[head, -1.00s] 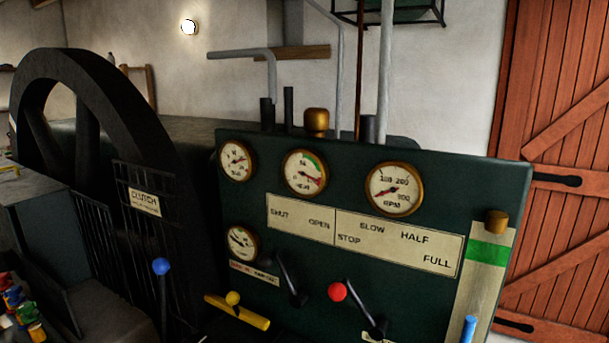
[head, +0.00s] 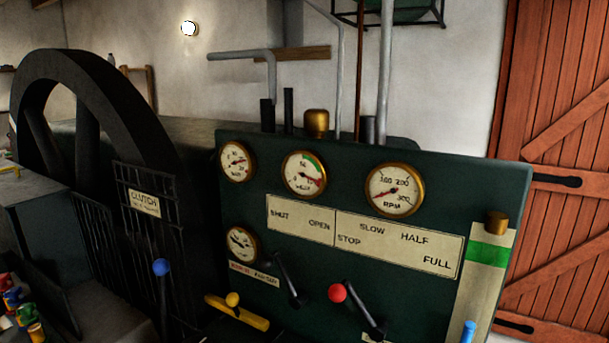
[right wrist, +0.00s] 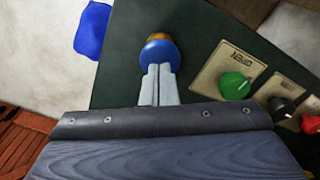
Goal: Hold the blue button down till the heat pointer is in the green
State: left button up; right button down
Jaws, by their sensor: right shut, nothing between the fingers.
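The blue button (right wrist: 159,55) is a round blue dome on a brass collar, on the dark green panel in the right wrist view. My right gripper (right wrist: 158,70) is shut and empty, its fingertips at the button's near side and seeming to touch it. I cannot tell how far the button is pressed. In the head view the heat gauge (head: 304,174) is the middle brass-rimmed dial, with a green arc at upper right and red at right. Its thin pointer seems to lean to the lower right, near the red. My left gripper is in neither view.
In the wrist view a green knob (right wrist: 235,86), a black knob (right wrist: 281,107) and a red knob (right wrist: 311,123) sit right of the button.

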jog(key=shift+f, duration=0.15)
jog(key=shift+f+b, duration=1.25)
jog(key=shift+b, duration=0.1)
dwell(6.5)
